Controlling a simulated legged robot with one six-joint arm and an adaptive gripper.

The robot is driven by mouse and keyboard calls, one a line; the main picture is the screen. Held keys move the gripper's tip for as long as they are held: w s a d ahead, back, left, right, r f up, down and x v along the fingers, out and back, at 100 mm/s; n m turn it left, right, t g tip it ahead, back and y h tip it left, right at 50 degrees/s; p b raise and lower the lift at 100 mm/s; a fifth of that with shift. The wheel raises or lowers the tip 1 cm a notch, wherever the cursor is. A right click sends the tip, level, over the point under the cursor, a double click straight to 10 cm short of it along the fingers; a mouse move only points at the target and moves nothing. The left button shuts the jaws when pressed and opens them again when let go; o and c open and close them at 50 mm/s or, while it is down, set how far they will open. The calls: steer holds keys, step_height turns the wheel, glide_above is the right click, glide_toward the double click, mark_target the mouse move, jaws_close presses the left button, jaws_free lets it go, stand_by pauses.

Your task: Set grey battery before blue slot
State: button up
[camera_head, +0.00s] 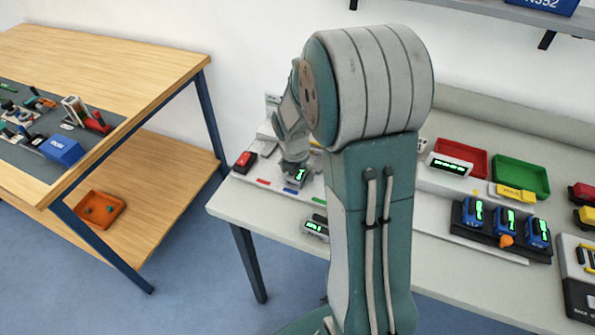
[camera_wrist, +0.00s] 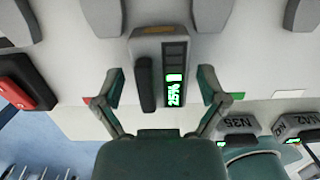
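A grey battery (camera_wrist: 178,48) with a black grip and a lit green display stands in the middle of the wrist view, on the white bench strip. It shows small in the head view (camera_head: 299,175). My gripper (camera_wrist: 160,85) is open, with one finger on each side of the battery and a narrow gap to each. A blue mark (camera_head: 290,190) lies on the strip just in front of the battery, between a red mark (camera_head: 263,182) and a green mark (camera_head: 320,200). In the wrist view my gripper's body hides the blue mark.
A red and black block (camera_head: 245,161) stands left of the battery. Another grey unit (camera_head: 316,227) lies near the bench's front edge. My arm hides the bench's middle. Blue units (camera_head: 505,221) on a black base, a red tray (camera_head: 461,158) and a green tray (camera_head: 521,176) stand right.

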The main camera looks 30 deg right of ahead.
mark_target(294, 176)
steer(key=shift+a+r, duration=0.1)
steer(key=s+a+r+m+t, duration=0.1)
steer(key=s+a+r+m, duration=0.25)
steer(key=r, duration=0.45)
steer(key=s+a+r+m, duration=0.2)
steer(key=r+m, duration=0.2)
steer(key=r, duration=0.5)
steer(key=s+a+r+m+t, duration=0.1)
steer(key=s+a+m, duration=0.2)
steer(key=s+m, duration=0.4)
steer(key=s+a+r+m+t+y, duration=0.1)
steer(key=s+a+m, duration=0.3)
steer(key=m, duration=0.7)
steer(key=s+r+t, duration=0.1)
steer(key=s, duration=0.1)
steer(key=shift+s+r, duration=0.15)
steer(key=shift+s, duration=0.2)
